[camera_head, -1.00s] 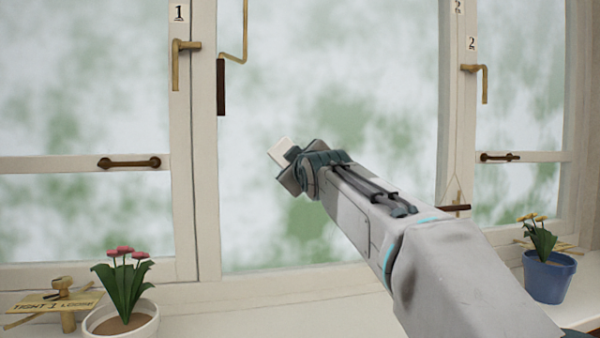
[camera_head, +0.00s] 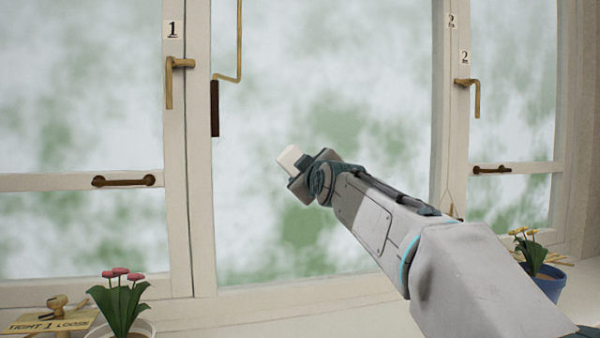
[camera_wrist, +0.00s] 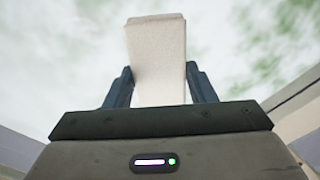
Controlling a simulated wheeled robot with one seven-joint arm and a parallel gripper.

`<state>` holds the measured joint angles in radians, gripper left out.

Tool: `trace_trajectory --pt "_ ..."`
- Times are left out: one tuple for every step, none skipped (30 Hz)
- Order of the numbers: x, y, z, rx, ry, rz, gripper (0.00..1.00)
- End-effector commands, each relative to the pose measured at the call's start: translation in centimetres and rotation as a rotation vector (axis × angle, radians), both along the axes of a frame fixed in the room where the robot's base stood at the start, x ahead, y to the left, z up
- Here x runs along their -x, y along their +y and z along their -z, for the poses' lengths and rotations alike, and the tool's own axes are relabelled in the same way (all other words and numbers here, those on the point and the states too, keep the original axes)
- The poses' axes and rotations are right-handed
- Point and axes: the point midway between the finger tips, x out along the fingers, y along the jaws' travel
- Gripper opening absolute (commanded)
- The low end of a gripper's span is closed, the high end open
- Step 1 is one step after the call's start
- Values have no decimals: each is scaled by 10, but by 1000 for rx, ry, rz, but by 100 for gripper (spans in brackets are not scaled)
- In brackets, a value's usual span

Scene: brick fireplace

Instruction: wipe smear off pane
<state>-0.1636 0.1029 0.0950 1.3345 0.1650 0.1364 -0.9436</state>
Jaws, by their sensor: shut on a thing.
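The middle window pane (camera_head: 330,60) fills the centre of the head view, with blurry white and green patches across it. I cannot tell a smear apart from these patches. My gripper (camera_head: 300,163) is raised in front of the pane, shut on a white block-like wiper, perhaps a sponge or folded cloth (camera_head: 289,157). In the wrist view the wiper (camera_wrist: 157,55) stands up between the two dark fingers (camera_wrist: 160,88), with the pale pane behind it. I cannot tell whether the wiper touches the glass.
A blue pot (camera_head: 546,278) stands at right. Brass handles (camera_head: 176,80) (camera_head: 470,90) and a hanging crank rod (camera_head: 215,108) stick out near the frames.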

Motion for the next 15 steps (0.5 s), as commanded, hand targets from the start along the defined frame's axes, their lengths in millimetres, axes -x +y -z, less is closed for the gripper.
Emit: trace_trajectory --pt "-1 -3 1 0 1 4 32" --pt "-2 -3 1 0 0 3 32" --pt "-2 -3 1 0 0 1 32" --pt "-2 -4 1 0 0 1 32" --pt "-2 -4 2 0 -1 2 32" --pt "-3 -6 3 0 -1 3 32" --pt "-3 -8 4 0 -1 4 32" --pt "-4 -10 4 0 -1 5 32" --pt "-4 -12 5 -1 -1 6 32" --pt "-5 -14 5 -1 -1 6 32" --pt "-5 -16 5 0 -1 6 32" --pt "-6 -17 6 0 -1 5 32" --pt "-6 -19 5 0 -1 4 32" --pt "-6 -21 5 -1 -1 4 32" --pt "-7 -25 6 -1 0 5 32"
